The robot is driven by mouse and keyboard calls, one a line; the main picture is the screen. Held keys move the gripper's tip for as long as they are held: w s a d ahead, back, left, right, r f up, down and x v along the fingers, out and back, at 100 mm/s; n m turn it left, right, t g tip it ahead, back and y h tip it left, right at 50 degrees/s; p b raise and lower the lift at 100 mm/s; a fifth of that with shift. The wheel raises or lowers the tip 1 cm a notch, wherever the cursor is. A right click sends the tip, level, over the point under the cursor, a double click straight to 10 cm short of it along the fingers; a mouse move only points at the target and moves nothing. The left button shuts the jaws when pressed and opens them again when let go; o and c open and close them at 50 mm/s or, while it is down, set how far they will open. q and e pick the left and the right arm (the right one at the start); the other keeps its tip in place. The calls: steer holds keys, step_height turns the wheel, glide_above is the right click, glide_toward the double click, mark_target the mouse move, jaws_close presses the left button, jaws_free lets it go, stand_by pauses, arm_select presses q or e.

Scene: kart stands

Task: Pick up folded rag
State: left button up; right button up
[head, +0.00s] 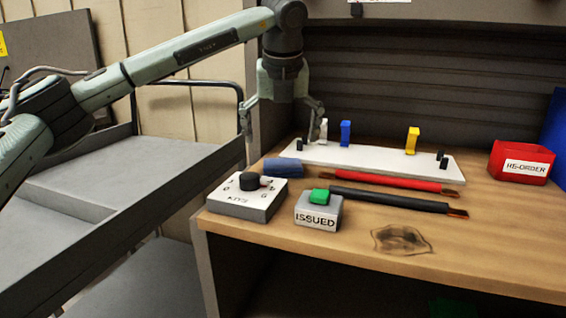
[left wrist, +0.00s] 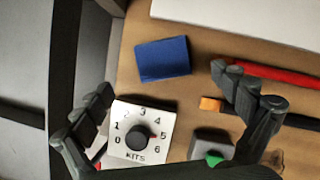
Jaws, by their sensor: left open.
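The folded rag (head: 284,167) is a small blue folded cloth lying flat on the wooden bench top, behind the dial box and at the left end of the red bar. In the left wrist view, the rag (left wrist: 162,58) lies in the upper middle, beyond the fingertips. My left gripper (head: 282,132) is open and empty, pointing down above the rag's area, apart from it. In the left wrist view, my left gripper (left wrist: 165,112) has its fingers spread wide, with the dial box showing between them. My right gripper is not in view.
Close by stand the KITS dial box (head: 247,197) and the ISSUED box (head: 318,210) with its green button. Red (head: 388,182) and black (head: 390,200) bars lie right. A white board (head: 370,158) with upright pegs lies behind; a red RE-ORDER bin (head: 522,162) stands far right.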

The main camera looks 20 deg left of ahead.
mark_target(283, 163)
arm_select(q)
steer(key=shift+x, duration=0.9)
steer(key=x, duration=0.3)
steer(key=p+x, duration=0.1)
steer(key=x, duration=0.1)
steer(key=shift+d+f, duration=0.1)
steer(key=shift+d, duration=0.15)
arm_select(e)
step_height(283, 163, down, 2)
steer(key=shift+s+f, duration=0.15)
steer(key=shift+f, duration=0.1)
arm_select(q)
steer(key=shift+c, duration=0.6)
steer(key=c, duration=1)
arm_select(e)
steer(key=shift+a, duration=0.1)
